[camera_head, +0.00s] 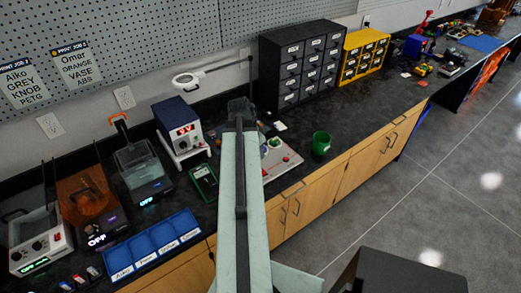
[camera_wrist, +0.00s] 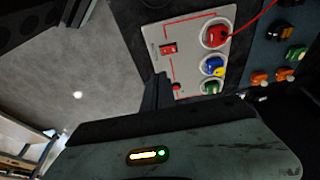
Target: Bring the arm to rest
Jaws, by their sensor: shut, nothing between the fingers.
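My arm (camera_head: 242,200) reaches straight out over the black workbench, pale green with a dark strip along its top. My gripper (camera_head: 240,108) is the dark end of it, in front of the back wall and left of the black drawer cabinet. In the wrist view my gripper (camera_wrist: 157,92) shows as dark fingers, shut and empty, in front of a grey panel (camera_wrist: 190,62). This panel has a red switch and red, blue and green round parts. I cannot tell whether the fingers touch it.
A green mug (camera_head: 321,143) and a green meter (camera_head: 204,183) stand near the arm. A power supply (camera_head: 180,128) and a magnifier lamp (camera_head: 186,80) are left of it. The black cabinet (camera_head: 300,65) and yellow drawers (camera_head: 364,56) stand behind. Grey floor (camera_head: 440,160) lies open at right.

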